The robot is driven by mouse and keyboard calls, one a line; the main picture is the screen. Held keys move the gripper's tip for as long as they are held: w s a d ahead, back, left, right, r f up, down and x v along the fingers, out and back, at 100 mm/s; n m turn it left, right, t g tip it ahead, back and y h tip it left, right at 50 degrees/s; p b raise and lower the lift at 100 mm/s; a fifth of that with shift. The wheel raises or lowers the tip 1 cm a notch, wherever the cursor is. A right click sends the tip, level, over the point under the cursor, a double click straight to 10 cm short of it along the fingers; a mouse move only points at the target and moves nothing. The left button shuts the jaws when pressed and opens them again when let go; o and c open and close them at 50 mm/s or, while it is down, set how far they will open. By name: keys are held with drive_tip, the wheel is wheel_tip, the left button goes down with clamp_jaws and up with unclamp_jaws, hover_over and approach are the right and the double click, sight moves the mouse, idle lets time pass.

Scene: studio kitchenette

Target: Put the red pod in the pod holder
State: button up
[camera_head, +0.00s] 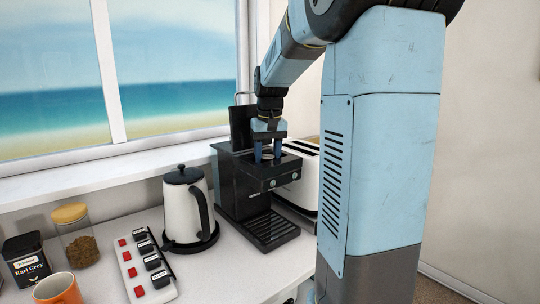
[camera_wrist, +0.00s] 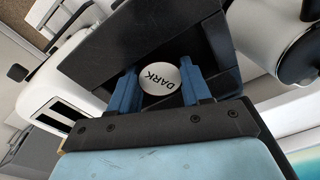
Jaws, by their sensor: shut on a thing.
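My gripper (camera_head: 267,152) points down at the top of the black coffee machine (camera_head: 240,190). In the wrist view my gripper (camera_wrist: 160,82) has its two blue fingers on either side of a pod (camera_wrist: 159,77) with a round white lid reading DARK, and is shut on it. The pod's side colour is hidden, so I cannot confirm that it is red. The pod is over or in the top opening of the machine; I cannot tell how deep it sits. The pod holder itself is not clearly visible beneath the pod and fingers.
A white kettle (camera_head: 185,207) stands left of the machine and a white toaster (camera_head: 298,180) right behind it. A white strip (camera_head: 131,268) with red switches and black plugs, a jar (camera_head: 76,236), a dark tin (camera_head: 27,262) and an orange mug (camera_head: 58,290) are further left.

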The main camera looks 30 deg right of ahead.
sight(269, 158)
drive_tip(key=shift+f, duration=0.1)
drive_tip(key=o, duration=0.8)
wheel_tip(269, 158, up, 11)
drive_tip(key=s+a+f+t, duration=0.1)
drive_tip(key=s+a+f, duration=0.2)
drive_tip(key=s, duration=0.5)
drive_tip(key=s+a+f+n+t, duration=0.1)
drive_tip(key=s+a+f+t, duration=0.1)
drive_tip(key=s+a+f, duration=0.2)
drive_tip(key=s+a+f+n+t, duration=0.1)
drive_tip(key=s+a+f, duration=0.3)
drive_tip(key=s, duration=0.7)
drive_tip(key=shift+s+a+f+t, duration=0.2)
drive_tip(key=shift+s+a+t, duration=0.15)
drive_tip(key=shift+a, duration=0.15)
